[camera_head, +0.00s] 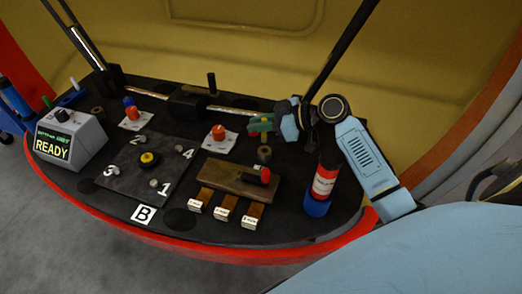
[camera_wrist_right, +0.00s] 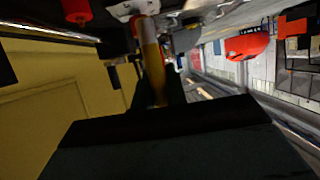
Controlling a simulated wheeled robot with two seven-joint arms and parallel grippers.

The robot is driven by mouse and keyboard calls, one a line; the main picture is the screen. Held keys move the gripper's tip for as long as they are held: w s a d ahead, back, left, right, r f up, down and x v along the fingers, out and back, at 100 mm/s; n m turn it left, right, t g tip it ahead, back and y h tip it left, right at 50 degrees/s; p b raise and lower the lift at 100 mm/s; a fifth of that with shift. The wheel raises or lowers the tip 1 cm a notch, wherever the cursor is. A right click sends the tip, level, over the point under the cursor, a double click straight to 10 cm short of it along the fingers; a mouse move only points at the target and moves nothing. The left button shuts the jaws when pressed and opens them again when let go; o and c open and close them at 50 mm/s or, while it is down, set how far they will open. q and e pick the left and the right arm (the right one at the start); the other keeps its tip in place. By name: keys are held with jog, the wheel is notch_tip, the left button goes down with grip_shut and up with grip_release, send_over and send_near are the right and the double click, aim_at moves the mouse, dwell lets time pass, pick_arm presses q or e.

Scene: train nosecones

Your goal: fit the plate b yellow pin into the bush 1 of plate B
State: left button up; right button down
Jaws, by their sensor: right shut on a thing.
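Plate B (camera_head: 125,180) is a dark square plate at the left of the console, marked with numbers 1 to 4 and a B label (camera_head: 143,214) at its front. Bush 1 (camera_head: 153,183) is a small grey round fitting beside the number 1. A yellow-topped round piece (camera_head: 149,159) stands at the plate's middle. My right gripper (camera_head: 262,125) is to the right of plate B, above the back of the console. In the right wrist view its dark jaws are shut on the yellow pin (camera_wrist_right: 152,60). My left gripper is not in view.
A red and blue canister (camera_head: 323,187) stands near my right arm. Red knobs on white bases (camera_head: 217,139) stand behind. A READY box (camera_head: 71,139) is far left.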

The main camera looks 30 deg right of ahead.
aim_at(259, 150)
notch_tip(259, 150, down, 3)
jog(key=shift+r+b, duration=0.1)
jog(key=shift+b, duration=0.2)
notch_tip(259, 150, down, 3)
jog(key=shift+s+f+b, duration=0.15)
jog(key=shift+b, duration=0.4)
jog(key=shift+s+a+f, duration=0.15)
jog(key=shift+f, duration=0.35)
jog(key=c, duration=1.9)
grip_release()
jog(key=o, duration=0.5)
jog(key=shift+w, duration=0.25)
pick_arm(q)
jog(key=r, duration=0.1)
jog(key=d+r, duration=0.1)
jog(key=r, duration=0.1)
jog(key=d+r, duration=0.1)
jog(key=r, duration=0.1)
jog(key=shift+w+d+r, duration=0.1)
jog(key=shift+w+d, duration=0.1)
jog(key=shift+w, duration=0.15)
pick_arm(e)
jog(key=shift+r, duration=0.15)
